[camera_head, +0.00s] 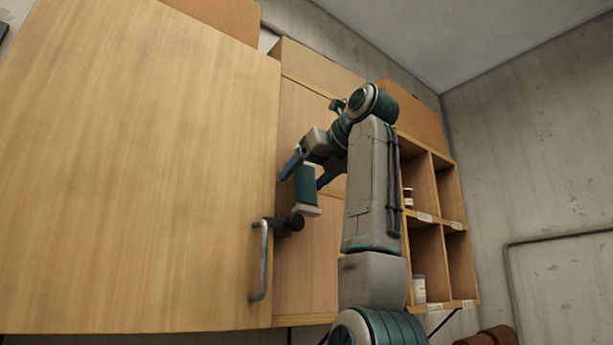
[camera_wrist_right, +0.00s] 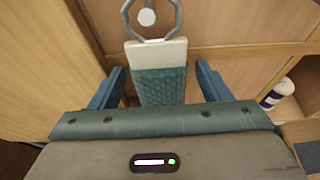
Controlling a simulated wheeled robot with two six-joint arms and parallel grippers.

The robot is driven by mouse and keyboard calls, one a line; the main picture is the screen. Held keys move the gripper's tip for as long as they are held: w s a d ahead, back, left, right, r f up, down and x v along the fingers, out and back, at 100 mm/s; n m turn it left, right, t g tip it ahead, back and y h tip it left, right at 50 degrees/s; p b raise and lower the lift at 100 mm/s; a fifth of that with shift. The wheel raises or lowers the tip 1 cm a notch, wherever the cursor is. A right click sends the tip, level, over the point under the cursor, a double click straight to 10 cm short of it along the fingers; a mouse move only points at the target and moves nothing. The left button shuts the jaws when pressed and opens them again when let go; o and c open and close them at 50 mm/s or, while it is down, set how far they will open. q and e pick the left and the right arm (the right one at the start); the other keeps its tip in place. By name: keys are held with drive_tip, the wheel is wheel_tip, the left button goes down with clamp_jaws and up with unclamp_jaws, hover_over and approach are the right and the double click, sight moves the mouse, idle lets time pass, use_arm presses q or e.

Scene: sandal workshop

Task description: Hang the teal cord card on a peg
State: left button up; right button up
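The teal cord card (camera_wrist_right: 160,87) has a teal patterned body, a pale end strip and a grey ring (camera_wrist_right: 180,18) beyond it. A pale round knob, perhaps a peg end (camera_wrist_right: 147,17), shows inside the ring. Whether the ring rests on it is unclear. The card (camera_head: 306,186) also shows in the head view, in front of the cabinet's inner panel. My right gripper (camera_wrist_right: 160,85) is open, one blue finger on each side of the card, with gaps visible. It also shows in the head view (camera_head: 306,172). My left gripper is not in view.
A large wooden door (camera_head: 140,170) with a metal handle (camera_head: 263,262) fills the left, close to the card. A concrete wall (camera_head: 545,190) is farther right.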

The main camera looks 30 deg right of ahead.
drive_tip(key=shift+s+r+b, duration=0.15)
drive_tip(key=shift+s+b, duration=0.15)
drive_tip(key=shift+s, duration=0.2)
drive_tip(key=b+v, duration=0.3)
drive_tip(key=v, duration=0.6)
drive_tip(key=shift+s+r, duration=0.2)
drive_tip(key=shift+s, duration=0.2)
